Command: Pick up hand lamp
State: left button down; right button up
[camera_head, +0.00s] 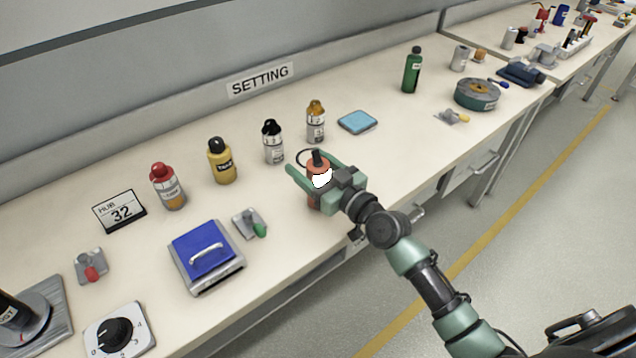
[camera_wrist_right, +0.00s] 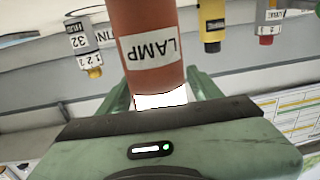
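The hand lamp (camera_head: 318,165) is an orange-red cylinder with a dark top and a bright white patch, standing upright near the front edge of the bench. My right gripper (camera_head: 312,170) reaches in from the right, its green fingers spread on either side of the lamp. In the right wrist view the lamp (camera_wrist_right: 150,45) appears upside down, with a white LAMP label, between the two fingers (camera_wrist_right: 158,90). The fingers look apart from it, though contact is partly hidden. My left gripper is not in view.
Several labelled bottles stand behind, including a silver one (camera_head: 273,142) and an amber-topped one (camera_head: 316,122). A blue pad (camera_head: 358,122) lies behind right. A blue-lidded box (camera_head: 207,255) and a green-tipped bracket (camera_head: 250,222) lie to the left. Bench space right of the lamp is clear.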

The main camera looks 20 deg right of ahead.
jog(key=c, duration=1)
grip_shut()
jog(key=shift+r, duration=0.15)
